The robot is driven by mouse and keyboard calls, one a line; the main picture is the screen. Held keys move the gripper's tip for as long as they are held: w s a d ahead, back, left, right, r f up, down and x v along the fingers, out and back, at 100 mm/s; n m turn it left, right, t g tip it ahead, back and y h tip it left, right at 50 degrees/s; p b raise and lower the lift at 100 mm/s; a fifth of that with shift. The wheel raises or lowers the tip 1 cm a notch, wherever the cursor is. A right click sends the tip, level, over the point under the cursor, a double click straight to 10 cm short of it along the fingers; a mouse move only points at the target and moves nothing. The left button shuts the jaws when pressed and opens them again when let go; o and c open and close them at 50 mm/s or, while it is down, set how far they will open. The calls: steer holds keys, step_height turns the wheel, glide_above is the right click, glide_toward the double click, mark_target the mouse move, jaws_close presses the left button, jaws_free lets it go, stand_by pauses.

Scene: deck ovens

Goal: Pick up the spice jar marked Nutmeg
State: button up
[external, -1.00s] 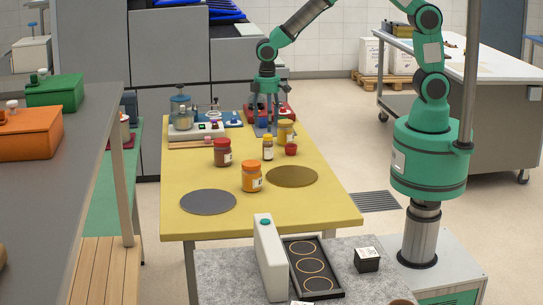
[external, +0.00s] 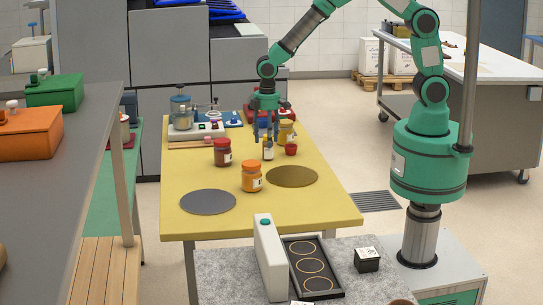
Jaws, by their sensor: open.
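Several jars stand on the yellow table (external: 330,212): a dark red jar (external: 222,157), an orange jar (external: 252,182), a yellow jar (external: 286,136) and a small slim bottle (external: 268,154) with a pale label. The labels are too small to read, so I cannot tell which is marked Nutmeg. My gripper (external: 266,139) is open and points down over the slim bottle. Its fingers hide the bottle's top, and I cannot tell whether they touch it.
A small red object (external: 291,150) stands close to the right of the slim bottle. A brown disc (external: 292,177) and a grey disc (external: 208,202) lie nearer the front. Devices, including a white one (external: 195,132), fill the table's back. The front right is clear.

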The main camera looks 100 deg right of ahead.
steer(key=shift+s+f+b, duration=0.1)
steer(key=shift+f+b, duration=0.55)
steer(key=shift+f, duration=1.75)
jaws_close()
steer(key=shift+r, duration=0.15)
steer(key=shift+r, duration=0.5)
steer(key=shift+s+a+r+p, duration=0.1)
steer(key=shift+s+r+p, duration=0.2)
steer(key=shift+r, duration=0.35)
steer(key=shift+s+r+p, duration=0.15)
steer(key=shift+r+p, duration=0.25)
steer(key=shift+r, duration=0.2)
steer(key=s, duration=0.5)
steer(key=s+a+p, duration=0.1)
steer(key=s, duration=0.4)
steer(key=s+a+r+p, duration=0.1)
steer(key=s, duration=0.4)
steer(key=shift+r, duration=0.1)
